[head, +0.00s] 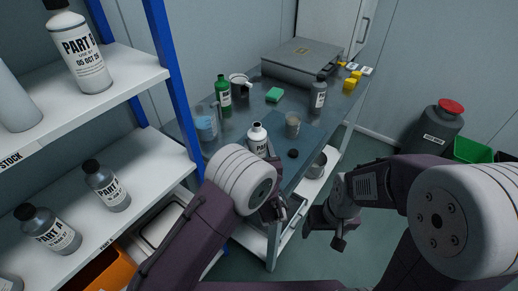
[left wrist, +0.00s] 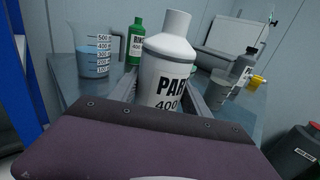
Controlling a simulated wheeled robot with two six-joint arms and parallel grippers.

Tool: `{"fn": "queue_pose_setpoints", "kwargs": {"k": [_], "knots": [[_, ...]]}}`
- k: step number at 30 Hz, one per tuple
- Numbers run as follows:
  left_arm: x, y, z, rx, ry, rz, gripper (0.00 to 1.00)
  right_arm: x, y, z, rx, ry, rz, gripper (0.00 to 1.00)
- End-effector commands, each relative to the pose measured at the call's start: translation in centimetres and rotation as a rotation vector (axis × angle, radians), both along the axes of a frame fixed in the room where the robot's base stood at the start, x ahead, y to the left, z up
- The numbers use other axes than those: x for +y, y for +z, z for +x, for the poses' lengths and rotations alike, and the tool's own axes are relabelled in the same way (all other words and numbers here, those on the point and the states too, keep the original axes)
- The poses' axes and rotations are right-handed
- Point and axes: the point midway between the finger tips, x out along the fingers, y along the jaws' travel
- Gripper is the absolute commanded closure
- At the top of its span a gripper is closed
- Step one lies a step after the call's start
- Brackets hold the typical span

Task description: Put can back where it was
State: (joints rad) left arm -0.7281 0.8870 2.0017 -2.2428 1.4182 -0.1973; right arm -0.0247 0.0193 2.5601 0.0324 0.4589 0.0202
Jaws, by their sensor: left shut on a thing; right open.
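My left gripper (left wrist: 173,88) is shut on this bottle, one finger on each side. In the head view my left wrist hides most of that gripper. My right gripper (head: 324,232) is open and empty, right of the bench's near end. No item is clearly marked as the can.
A blue-posted shelf (head: 135,150) with "PART" bottles stands left.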

Motion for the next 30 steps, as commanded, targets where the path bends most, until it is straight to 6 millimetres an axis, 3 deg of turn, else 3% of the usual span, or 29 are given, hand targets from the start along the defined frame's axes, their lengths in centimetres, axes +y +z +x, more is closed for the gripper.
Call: {"fn": "queue_pose_setpoints", "kwargs": {"k": [8,9,11,23,30], "knots": [[0.0,-0.2,0.0,0.001,-0.001,-0.001,1.0,0.0,-0.2,0.0,-0.001,0.0,0.0,0.24],[0.0,-0.3,0.0,0.003,-0.001,0.0,0.42,0.0,-0.2,0.0,-0.001,0.0,0.0,0.24],[0.0,-0.2,0.0,0.003,-0.001,0.0,0.26,0.0,-0.1,0.0,-0.001,0.0,0.0,0.24],[-0.1,0.4,-0.1,0.003,-0.002,0.0,0.23,0.0,0.4,0.0,-0.001,0.0,0.0,0.24],[-1.0,0.1,-4.7,0.004,-0.006,0.0,0.23,0.0,0.2,0.0,0.0,0.0,0.0,0.24]]}}
